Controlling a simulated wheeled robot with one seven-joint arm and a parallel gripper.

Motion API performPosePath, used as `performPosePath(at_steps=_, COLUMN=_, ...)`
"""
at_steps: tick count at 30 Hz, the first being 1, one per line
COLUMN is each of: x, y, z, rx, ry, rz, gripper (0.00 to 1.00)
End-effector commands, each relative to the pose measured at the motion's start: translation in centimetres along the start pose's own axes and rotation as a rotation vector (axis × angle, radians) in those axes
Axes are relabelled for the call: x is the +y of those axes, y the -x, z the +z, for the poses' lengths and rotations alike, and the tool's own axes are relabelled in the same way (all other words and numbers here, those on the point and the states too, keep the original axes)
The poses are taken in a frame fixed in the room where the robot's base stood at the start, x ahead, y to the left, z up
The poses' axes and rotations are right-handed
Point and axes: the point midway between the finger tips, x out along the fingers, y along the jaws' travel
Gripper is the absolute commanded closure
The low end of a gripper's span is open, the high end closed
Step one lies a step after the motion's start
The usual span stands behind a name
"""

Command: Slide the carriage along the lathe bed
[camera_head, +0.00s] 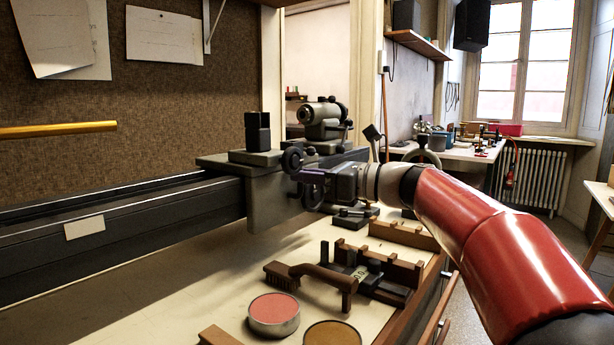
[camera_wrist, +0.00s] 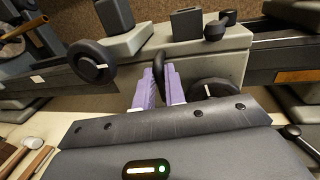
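The grey carriage (camera_head: 268,200) sits across the dark lathe bed (camera_head: 150,212), near the bed's right part. A black tool post (camera_head: 257,132) stands on top of it and a round black handwheel (camera_head: 292,160) is on its front. My gripper (camera_head: 308,181) is at the carriage's front, below and right of that handwheel. In the wrist view, the purple fingers of my gripper (camera_wrist: 160,88) stand on either side of a dark upright handle (camera_wrist: 160,66) and appear closed on it. The carriage front (camera_wrist: 228,62) spans behind them. The handle's lower end is hidden between the fingers.
The bed to the left of the carriage is clear; a pale label (camera_head: 84,228) is on its front. The headstock-like unit (camera_head: 325,118) stands at right. Below are a brush (camera_head: 310,277), a red round tin (camera_head: 274,313) and wooden racks (camera_head: 403,235) on the bench.

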Motion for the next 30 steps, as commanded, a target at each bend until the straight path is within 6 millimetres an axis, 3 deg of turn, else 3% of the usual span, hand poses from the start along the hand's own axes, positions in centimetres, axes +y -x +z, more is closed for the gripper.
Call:
performPosePath(at_steps=5, x=0.2, y=-0.1, z=0.3, rx=-0.004, ry=0.003, rz=0.004, gripper=0.68)
performPosePath(at_steps=14, x=0.1, y=0.2, z=0.1, rx=-0.001, ry=0.001, rz=0.002, gripper=0.68)
performPosePath(at_steps=24, x=0.1, y=5.4, z=0.1, rx=-0.002, ry=0.002, rz=0.000, gripper=0.68)
performPosePath(at_steps=30, x=0.1, y=7.5, z=0.1, rx=-0.002, ry=0.002, rz=0.003, gripper=0.68)
